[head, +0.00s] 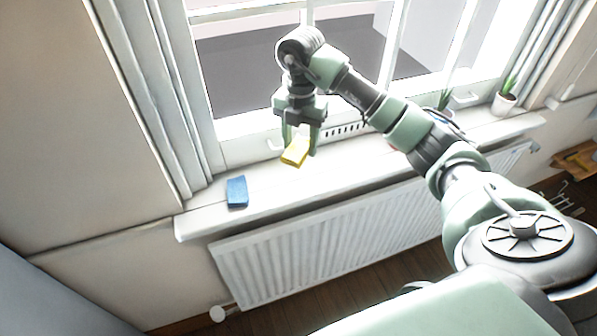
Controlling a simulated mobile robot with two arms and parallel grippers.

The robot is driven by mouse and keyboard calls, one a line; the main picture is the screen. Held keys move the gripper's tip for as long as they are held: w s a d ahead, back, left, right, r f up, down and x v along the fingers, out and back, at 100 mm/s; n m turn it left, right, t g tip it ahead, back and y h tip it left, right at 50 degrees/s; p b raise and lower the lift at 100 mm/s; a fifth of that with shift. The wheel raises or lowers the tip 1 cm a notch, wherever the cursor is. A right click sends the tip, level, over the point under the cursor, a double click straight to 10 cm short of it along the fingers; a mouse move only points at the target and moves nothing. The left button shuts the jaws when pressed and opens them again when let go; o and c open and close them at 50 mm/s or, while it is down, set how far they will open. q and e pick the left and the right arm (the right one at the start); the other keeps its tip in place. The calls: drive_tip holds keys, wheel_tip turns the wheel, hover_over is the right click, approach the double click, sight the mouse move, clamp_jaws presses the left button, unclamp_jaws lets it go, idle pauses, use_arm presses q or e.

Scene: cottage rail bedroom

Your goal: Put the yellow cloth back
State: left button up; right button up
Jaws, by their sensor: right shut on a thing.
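The yellow cloth (295,152) is a small folded block at the white windowsill (265,188), near the window frame. My right gripper (301,146) points down over it from above, with its fingers shut on the cloth. I cannot tell whether the cloth touches the sill or is held just above it. A blue folded cloth (237,192) lies on the sill to the left, apart from the yellow one. My left gripper is not in view.
A potted plant (504,101) stands at the sill's right end, and another plant (444,100) is partly hidden behind my arm. A white radiator (330,240) hangs below the sill. The sill between the two cloths is clear.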

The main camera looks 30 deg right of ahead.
hover_over(299, 179)
wheel_tip(299, 179, down, 5)
drive_tip(key=shift+d+f+p, duration=0.15)
drive_tip(key=shift+p, duration=0.25)
wheel_tip(299, 179, down, 4)
drive_tip(key=shift+f+p, duration=0.1)
drive_tip(key=shift+p, duration=0.3)
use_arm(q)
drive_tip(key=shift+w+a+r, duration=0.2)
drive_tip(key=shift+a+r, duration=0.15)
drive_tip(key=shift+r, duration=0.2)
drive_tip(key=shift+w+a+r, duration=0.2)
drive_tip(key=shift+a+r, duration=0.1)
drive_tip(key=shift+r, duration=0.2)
use_arm(e)
drive_tip(key=shift+f, duration=0.1)
drive_tip(key=shift+f, duration=0.1)
drive_tip(key=o, duration=0.8)
drive_tip(key=shift+f, duration=0.1)
drive_tip(key=shift+c, duration=0.2)
drive_tip(key=shift+o, duration=0.7)
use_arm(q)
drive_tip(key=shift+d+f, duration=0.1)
